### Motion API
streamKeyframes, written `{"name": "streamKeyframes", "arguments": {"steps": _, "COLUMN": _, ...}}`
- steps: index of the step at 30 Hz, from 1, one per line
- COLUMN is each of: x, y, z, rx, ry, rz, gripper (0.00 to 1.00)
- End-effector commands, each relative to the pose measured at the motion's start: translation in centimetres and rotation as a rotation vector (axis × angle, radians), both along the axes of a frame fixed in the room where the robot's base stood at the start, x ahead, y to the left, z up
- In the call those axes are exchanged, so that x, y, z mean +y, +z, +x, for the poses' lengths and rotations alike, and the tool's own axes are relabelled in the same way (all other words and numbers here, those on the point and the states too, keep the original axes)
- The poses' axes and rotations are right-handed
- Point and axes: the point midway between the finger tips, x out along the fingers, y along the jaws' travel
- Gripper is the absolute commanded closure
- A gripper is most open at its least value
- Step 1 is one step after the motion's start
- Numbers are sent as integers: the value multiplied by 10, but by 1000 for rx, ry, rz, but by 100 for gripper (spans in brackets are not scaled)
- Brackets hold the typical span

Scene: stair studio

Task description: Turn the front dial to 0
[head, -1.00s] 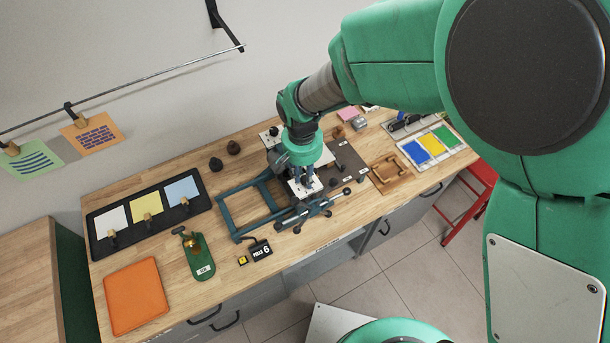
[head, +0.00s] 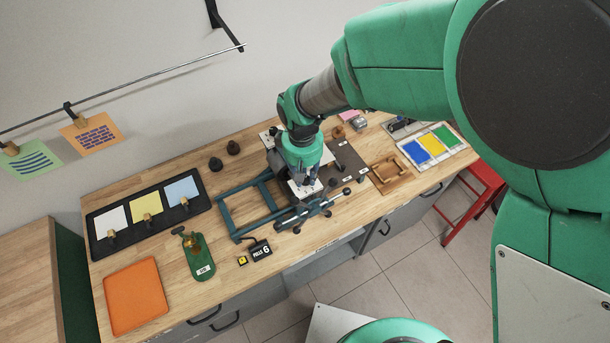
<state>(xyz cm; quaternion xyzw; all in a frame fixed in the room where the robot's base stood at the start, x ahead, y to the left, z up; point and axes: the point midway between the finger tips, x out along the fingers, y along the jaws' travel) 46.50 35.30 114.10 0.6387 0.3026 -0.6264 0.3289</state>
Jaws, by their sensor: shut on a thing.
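My gripper (head: 311,184) points down over a small white plate (head: 297,191) at the front of the dark teal frame on the bench. Its fingers are closed on a small part there, which I take to be the front dial. The fingers and wrist hide the dial, so its pointer and marks cannot be read. A black knob (head: 347,191) and another dark knob stand just to the right of the gripper.
The teal frame (head: 228,220) extends left of the gripper. A black sign reading "PULLS 6" (head: 258,250) stands in front. A wooden frame (head: 388,174) lies right.

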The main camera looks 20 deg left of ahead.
Motion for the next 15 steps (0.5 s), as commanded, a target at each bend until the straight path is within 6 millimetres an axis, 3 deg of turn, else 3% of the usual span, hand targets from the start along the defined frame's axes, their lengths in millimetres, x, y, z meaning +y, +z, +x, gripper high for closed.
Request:
{"name": "streamKeyframes", "arguments": {"steps": 12, "x": 4, "y": 5, "z": 4, "rx": -9, "ry": 8, "rz": 9, "gripper": 100}}
{"name": "streamKeyframes", "arguments": {"steps": 13, "x": 4, "y": 5, "z": 4, "rx": -9, "ry": 8, "rz": 9, "gripper": 71}}
{"name": "streamKeyframes", "arguments": {"steps": 15, "x": 4, "y": 4, "z": 3, "rx": -9, "ry": 7, "rz": 8, "gripper": 58}}
